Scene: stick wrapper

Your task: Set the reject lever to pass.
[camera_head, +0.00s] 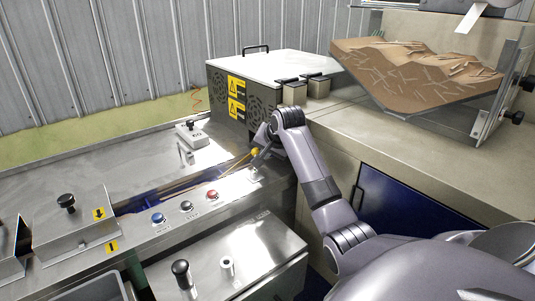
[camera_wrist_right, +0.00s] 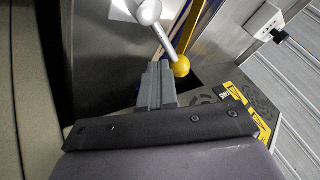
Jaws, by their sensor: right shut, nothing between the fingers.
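The reject lever has a yellow ball knob (camera_head: 254,152) and stands on the steel front rail near its right end. In the right wrist view its yellow knob (camera_wrist_right: 181,67) ends a thin metal rod that comes from a silver round hub (camera_wrist_right: 148,12). My right gripper (camera_head: 265,145) reaches the lever from the right. In the right wrist view its fingers (camera_wrist_right: 158,68) are shut and empty, close beside the yellow knob. I cannot tell whether they touch. The lever's position markings are too small to read. My left gripper is not in view.
Blue (camera_head: 158,218), dark (camera_head: 186,206) and red (camera_head: 212,194) buttons line the rail left of the lever. A vented box with yellow warning labels (camera_head: 237,97) stands behind my right gripper. A tray of sticks (camera_head: 420,75) is at the upper right.

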